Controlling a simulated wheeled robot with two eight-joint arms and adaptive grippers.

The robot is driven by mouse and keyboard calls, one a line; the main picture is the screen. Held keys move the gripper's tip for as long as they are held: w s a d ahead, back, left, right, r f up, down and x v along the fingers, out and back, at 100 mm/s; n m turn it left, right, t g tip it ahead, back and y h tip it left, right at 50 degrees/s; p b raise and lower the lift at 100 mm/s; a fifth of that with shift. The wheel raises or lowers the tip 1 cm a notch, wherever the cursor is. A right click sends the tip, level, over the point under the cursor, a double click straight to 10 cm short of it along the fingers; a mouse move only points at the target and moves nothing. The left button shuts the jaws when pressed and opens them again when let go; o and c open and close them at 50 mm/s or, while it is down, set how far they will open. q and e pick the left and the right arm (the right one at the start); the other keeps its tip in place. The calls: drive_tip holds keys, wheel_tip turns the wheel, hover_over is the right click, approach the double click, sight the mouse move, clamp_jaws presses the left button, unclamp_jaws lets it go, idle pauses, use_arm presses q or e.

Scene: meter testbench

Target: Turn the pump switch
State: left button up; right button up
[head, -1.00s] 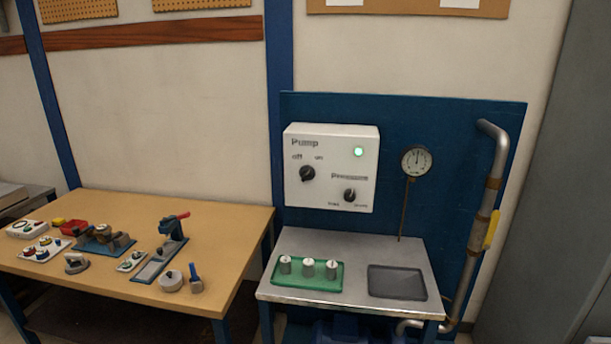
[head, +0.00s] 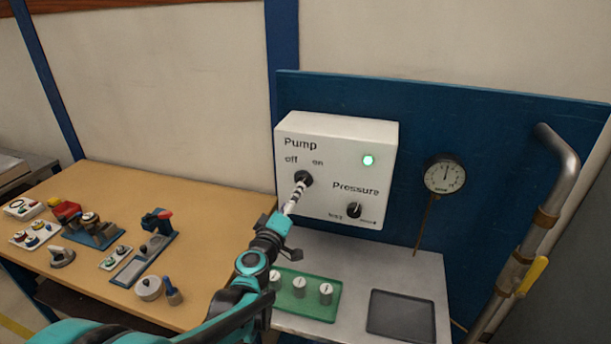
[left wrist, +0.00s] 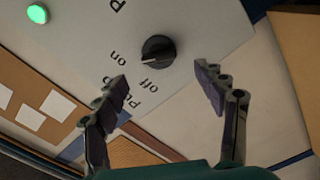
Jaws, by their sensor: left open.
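The black pump switch (head: 304,178) is a round knob on the white control box (head: 380,141), below the words off and on. In the left wrist view the knob (left wrist: 157,51) lies just beyond my fingertips, nearly centred between them. My right gripper is not in view.
A lit green lamp (head: 368,160) and a pressure knob (head: 354,211) share the box. A gauge (head: 444,174) and a pipe (head: 541,205) stand to the right. Below are a green tray (head: 322,312) with cylinders and a dark tray (head: 400,315). Tools lie on the wooden table (head: 205,205).

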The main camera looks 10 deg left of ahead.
use_arm(q)
drive_tip(key=w+b, duration=0.1)
drive_tip(key=w, duration=0.6)
drive_tip(key=shift+d+b, duration=0.15)
drive_tip(key=shift+b, duration=0.2)
drive_tip(key=c, duration=1.2)
